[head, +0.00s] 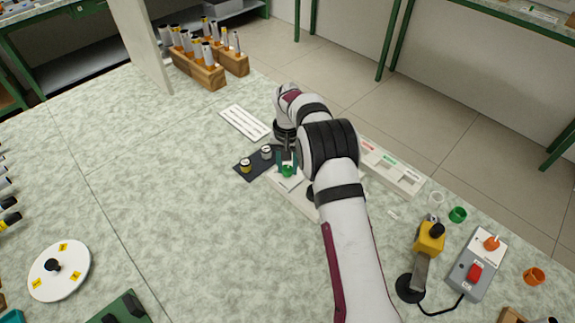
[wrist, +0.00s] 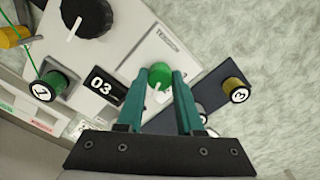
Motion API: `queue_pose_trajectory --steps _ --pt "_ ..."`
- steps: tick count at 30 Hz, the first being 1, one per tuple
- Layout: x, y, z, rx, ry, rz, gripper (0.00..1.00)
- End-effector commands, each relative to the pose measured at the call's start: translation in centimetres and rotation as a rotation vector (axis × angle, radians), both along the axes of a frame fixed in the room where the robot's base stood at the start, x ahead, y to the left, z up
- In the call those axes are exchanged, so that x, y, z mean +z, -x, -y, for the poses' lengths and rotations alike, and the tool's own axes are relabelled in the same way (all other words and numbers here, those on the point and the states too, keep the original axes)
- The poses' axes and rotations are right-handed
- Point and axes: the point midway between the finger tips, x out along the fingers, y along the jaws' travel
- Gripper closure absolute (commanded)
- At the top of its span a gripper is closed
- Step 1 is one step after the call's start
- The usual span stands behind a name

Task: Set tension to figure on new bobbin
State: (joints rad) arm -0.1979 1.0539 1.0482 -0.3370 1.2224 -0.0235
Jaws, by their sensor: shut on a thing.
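My gripper (wrist: 161,85) is shut on the green tension knob (wrist: 158,74), with one teal finger on each side. The knob has a white pointer mark and sits on a light panel (wrist: 130,50) lettered "TENSION". A small black display (wrist: 103,86) on the panel reads 03. A green bobbin (wrist: 48,86), its numeral hard to read, stands at left with green thread running up from it. A yellow bobbin (wrist: 236,90) marked 3 stands on a dark holder (wrist: 220,78) at right. Another bobbin is mostly hidden behind the right finger. In the head view the yellow bobbin (head: 245,165) and a grey bobbin (head: 266,152) show.
A large black knob (wrist: 86,17) is on the same panel. A white slotted plate (head: 245,122) lies behind the holder. A tray with coloured labels (head: 392,167) lies right of my arm. A yellow device (head: 430,238) and a switch box (head: 476,265) are front right. The left-centre table is clear.

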Motion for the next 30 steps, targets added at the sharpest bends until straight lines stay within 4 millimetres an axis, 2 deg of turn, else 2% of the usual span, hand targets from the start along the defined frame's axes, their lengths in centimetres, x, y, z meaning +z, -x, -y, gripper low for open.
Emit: queue_pose_trajectory --steps 13,30 --pt "0.09 -0.05 -0.02 -0.281 -0.001 0.002 1.00" --pt "0.10 -0.07 -0.01 -0.357 -0.001 0.002 1.00"
